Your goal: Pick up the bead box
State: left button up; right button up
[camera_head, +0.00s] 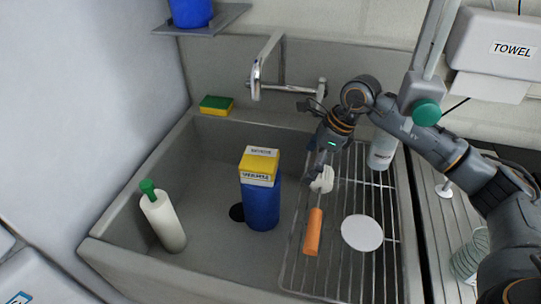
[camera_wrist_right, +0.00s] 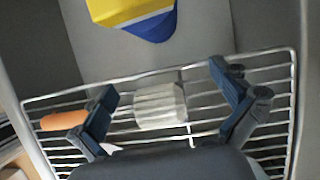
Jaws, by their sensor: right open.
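A yellow box with white labels (camera_head: 259,165) sits on top of a blue container (camera_head: 262,205) in the sink; it looks like the bead box, but its print is too small to read. In the right wrist view, the yellow box (camera_wrist_right: 118,10) is at the top edge, partly cut off, beyond my fingers. My right gripper (camera_head: 318,172) is open over the wire rack, to the right of the box and apart from it. In the wrist view, a whitish ribbed piece (camera_wrist_right: 160,105) shows between the open fingers (camera_wrist_right: 165,82); contact cannot be told. My left gripper is out of view.
The wire rack (camera_head: 349,269) carries an orange-handled tool (camera_head: 313,232), a white disc (camera_head: 362,233) and a clear bottle (camera_head: 382,152). A white bottle with green cap (camera_head: 162,219) stands left in the sink. The faucet (camera_head: 257,72) overhangs the back. A sponge (camera_head: 216,105) lies on the rim.

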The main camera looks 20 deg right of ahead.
aim_at(273, 160)
jog(key=w+a, duration=0.1)
jog(key=a, duration=0.1)
jog(key=a+p, duration=0.1)
jog(key=a, duration=0.1)
jog(key=w+a+p, duration=0.1)
jog(key=a, duration=0.1)
jog(key=shift+w+a+r, duration=0.3)
jog(key=shift+w+r, duration=0.05)
jog(key=shift+r, duration=0.05)
jog(key=shift+w+a+f+p, duration=0.2)
jog(key=shift+w+p, duration=0.1)
jog(key=shift+w, duration=0.1)
jog(key=shift+w+a+r, duration=0.1)
jog(key=shift+w+a, duration=0.05)
jog(key=shift+a, duration=0.15)
jog(key=a+p, duration=0.1)
jog(key=w+a, duration=0.1)
jog(key=shift+w+a+r+p, duration=0.15)
jog(key=shift+w+a+p, duration=0.05)
jog(key=shift+a+p, duration=0.2)
jog(key=p+x, duration=0.1)
jog(key=x, duration=0.1)
jog(key=shift+f, duration=0.7)
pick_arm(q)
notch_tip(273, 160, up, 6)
pick_arm(e)
jog(key=shift+d, duration=0.15)
